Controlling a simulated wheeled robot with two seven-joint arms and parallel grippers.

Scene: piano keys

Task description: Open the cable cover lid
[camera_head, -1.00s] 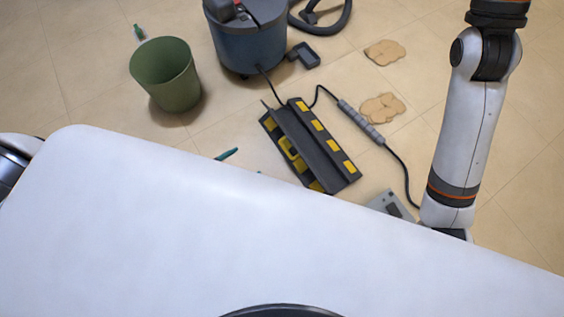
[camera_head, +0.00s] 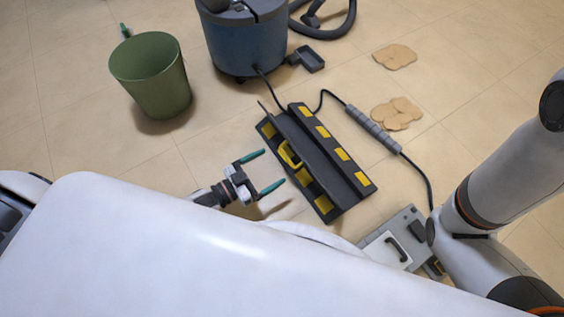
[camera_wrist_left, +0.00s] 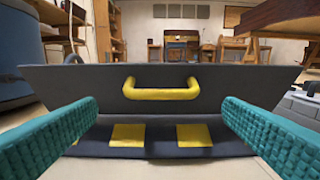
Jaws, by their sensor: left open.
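The cable cover (camera_head: 342,154), black with yellow patches, lies on the floor in the middle of the head view. Its dark lid (camera_head: 314,168) appears as a raised panel along the cover. The lid (camera_wrist_left: 70,84) faces the left wrist camera with its yellow handle (camera_wrist_left: 160,92), above a strip with yellow squares. The handle also shows in the head view (camera_head: 290,155). My left gripper (camera_head: 273,167) is open and empty to the left of the handle. Its teal fingers (camera_wrist_left: 160,104) frame the handle in the wrist view, not visibly touching it. My right gripper is hidden.
A green bucket (camera_head: 160,85) and a blue vacuum cleaner (camera_head: 243,45) stand behind. A grey-gripped cable (camera_head: 372,128) runs along the right. A grey case (camera_head: 410,232) lies near my right arm. Brown flat patches (camera_head: 397,113) lie on the floor.

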